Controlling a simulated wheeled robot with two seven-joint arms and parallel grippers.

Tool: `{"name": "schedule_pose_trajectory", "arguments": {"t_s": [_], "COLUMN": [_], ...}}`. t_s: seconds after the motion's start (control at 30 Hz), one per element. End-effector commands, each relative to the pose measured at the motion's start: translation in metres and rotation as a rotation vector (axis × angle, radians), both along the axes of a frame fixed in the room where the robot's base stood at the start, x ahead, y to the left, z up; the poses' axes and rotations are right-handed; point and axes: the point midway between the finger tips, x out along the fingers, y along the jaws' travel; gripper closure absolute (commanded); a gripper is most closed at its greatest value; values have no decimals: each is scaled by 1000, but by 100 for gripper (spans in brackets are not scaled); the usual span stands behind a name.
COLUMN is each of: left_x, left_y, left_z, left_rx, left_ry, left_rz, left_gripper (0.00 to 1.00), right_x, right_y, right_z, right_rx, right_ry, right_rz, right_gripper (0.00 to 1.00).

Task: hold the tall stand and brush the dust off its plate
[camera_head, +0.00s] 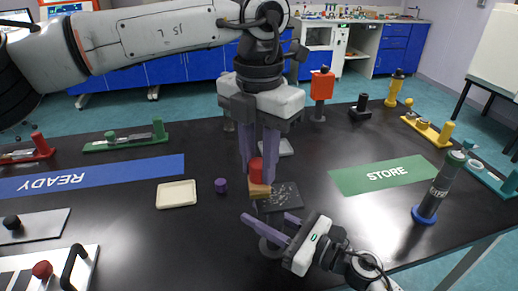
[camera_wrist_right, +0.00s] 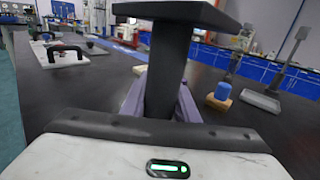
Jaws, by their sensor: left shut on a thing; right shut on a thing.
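The tall stand's dark plate (camera_head: 284,197) carries pale specks of dust and is at the middle of the table in the head view. The wrist view shows its underside (camera_wrist_right: 180,10) above a dark column (camera_wrist_right: 167,80). My right gripper (camera_head: 270,231) is shut on the column below the plate, from the lower right; its purple fingers show beside the column in the wrist view. My left gripper (camera_head: 258,158) points down, shut on a brush (camera_head: 257,177) with a red grip and wooden block. The brush is at the plate's left edge; I cannot tell whether it touches.
A cream tray (camera_head: 177,194) and a small purple cylinder (camera_head: 221,185) stand left of the plate. A blue-topped wooden block (camera_wrist_right: 218,100) and a grey pan (camera_wrist_right: 262,103) show right in the wrist view. A dark cylinder (camera_head: 438,190) stands right.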

Motion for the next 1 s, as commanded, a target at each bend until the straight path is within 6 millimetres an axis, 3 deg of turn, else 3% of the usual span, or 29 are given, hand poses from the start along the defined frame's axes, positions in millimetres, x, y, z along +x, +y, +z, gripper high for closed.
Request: {"name": "schedule_pose_trajectory", "arguments": {"t_s": [0.27, 1.0], "left_x": [0, 18], "left_y": [0, -68], "left_z": [-33, -32], "left_rx": [1, 0], "left_ry": [2, 0], "left_rz": [1, 0], "left_gripper": [92, 95], "right_x": [0, 0], "right_y": [0, 0], "right_z": [0, 1], "right_rx": [0, 1], "right_ry": [0, -1], "right_rz": [0, 0], "right_gripper": [100, 100]}}
